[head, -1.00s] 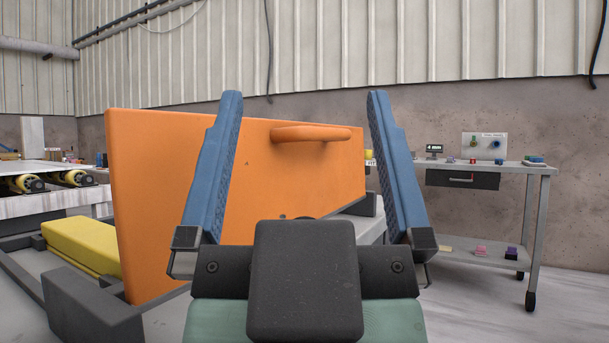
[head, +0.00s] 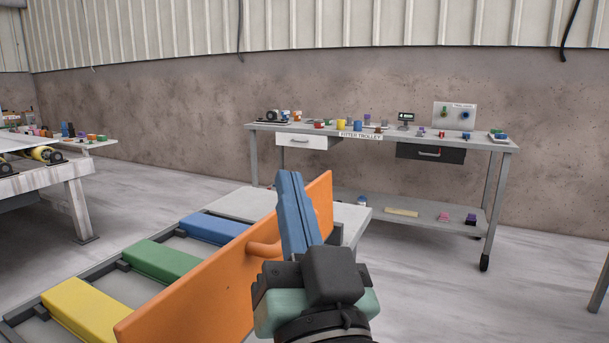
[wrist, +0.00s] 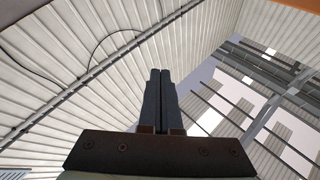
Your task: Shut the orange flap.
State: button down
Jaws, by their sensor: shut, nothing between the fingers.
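The orange flap (head: 215,275) stands up on edge, open, along the right side of a low frame with coloured blocks. Its bar handle (head: 264,249) sticks out from the face toward me. My gripper (head: 290,176) is shut and empty, with its blue fingers together and pointing up. It is on the handle side of the flap, to the right of the handle, and hides part of the panel. I cannot tell whether it touches the flap. In the wrist view the shut fingers (wrist: 160,75) point at the roof, and an orange edge shows at the top right corner.
Yellow (head: 90,308), green (head: 165,262) and blue (head: 213,229) blocks lie in the frame beside the flap. A grey trolley (head: 480,143) with small parts stands behind by the wall. A roller bench (head: 75,170) is at the left.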

jog(key=s+d+f+m+g+y+p, duration=0.1)
jog(key=s+d+f+m+g+p, duration=0.15)
jog(key=d+f+m+p, duration=0.55)
jog(key=s+d+f+m+g+y+p, duration=0.1)
jog(key=s+d+f+m+g+p, duration=0.15)
jog(key=m+p, duration=0.65)
jog(key=w+a+r+n+p, duration=0.1)
jog(key=w+a+n+p, duration=0.1)
jog(key=w+a+p, duration=0.4)
jog(key=shift+w+a+r+n, duration=0.3)
jog(key=shift+w+a, duration=0.15)
jog(key=shift+w, duration=2.15)
jog(key=shift+r+p, duration=0.1)
jog(key=shift+p, duration=0.25)
